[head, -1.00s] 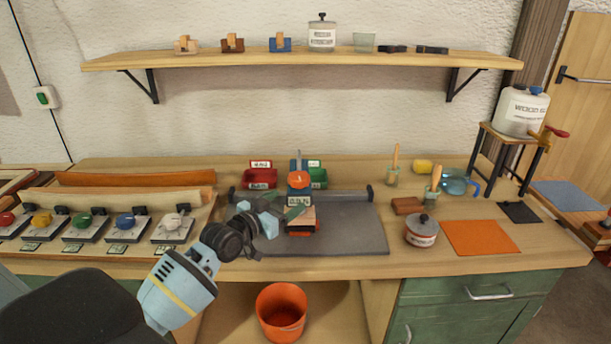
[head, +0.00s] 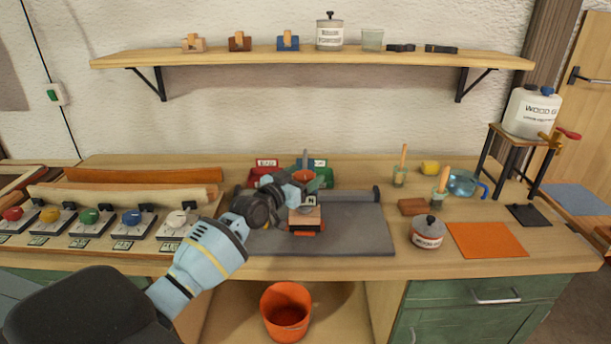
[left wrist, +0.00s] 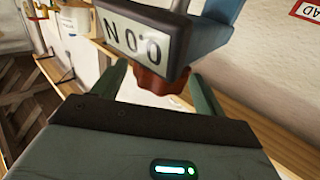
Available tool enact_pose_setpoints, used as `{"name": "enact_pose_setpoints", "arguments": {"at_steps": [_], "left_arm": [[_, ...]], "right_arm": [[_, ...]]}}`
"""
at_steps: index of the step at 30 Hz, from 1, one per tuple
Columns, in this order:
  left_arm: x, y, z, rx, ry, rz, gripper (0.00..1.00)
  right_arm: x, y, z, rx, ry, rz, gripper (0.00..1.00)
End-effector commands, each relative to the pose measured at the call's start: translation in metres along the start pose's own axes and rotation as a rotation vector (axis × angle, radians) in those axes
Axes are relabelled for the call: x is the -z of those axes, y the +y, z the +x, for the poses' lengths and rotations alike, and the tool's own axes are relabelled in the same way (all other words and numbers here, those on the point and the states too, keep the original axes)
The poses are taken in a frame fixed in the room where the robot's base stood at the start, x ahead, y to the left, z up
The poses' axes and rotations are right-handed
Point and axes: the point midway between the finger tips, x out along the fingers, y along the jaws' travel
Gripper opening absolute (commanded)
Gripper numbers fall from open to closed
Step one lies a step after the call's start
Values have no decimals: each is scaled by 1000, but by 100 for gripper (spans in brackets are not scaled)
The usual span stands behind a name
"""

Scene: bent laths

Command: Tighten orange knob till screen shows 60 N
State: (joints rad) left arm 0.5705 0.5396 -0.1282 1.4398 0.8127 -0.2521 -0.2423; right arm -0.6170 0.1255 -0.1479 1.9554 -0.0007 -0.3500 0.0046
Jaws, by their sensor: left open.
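The orange knob (head: 303,176) sits on the clamp device over the grey mat (head: 355,235). In the left wrist view the knob (left wrist: 152,82) looks red-brown and shows below the screen (left wrist: 140,38), which reads 0.0 N upside down. In the head view my gripper hides most of the screen, and only an N shows. My left gripper (head: 300,187) is at the knob. In the left wrist view its open fingers (left wrist: 160,85) stand on either side of the knob, and I see no firm contact. A pale wood block (head: 305,217) lies under the screen. My right gripper is not in view.
Red and green bins stand behind the device. A row of coloured knob boxes lies left. A lidded pot (head: 428,232) and an orange sheet (head: 486,240) lie right. An orange bucket (head: 286,310) stands below. The mat's right part is clear.

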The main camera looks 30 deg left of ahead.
Motion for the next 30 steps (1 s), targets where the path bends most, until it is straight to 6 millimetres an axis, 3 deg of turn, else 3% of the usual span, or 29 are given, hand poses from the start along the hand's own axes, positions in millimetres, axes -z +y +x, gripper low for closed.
{"name": "enact_pose_setpoints", "arguments": {"at_steps": [14, 24, 30], "left_arm": [[0, 0, 9, 0, 1, 1, 71], [0, 0, 9, 0, 1, 1, 28], [-3, 0, 9, -6, -3, 1, 28]], "right_arm": [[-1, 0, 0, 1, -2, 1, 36], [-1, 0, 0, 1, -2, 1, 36], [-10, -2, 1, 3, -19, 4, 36]]}}
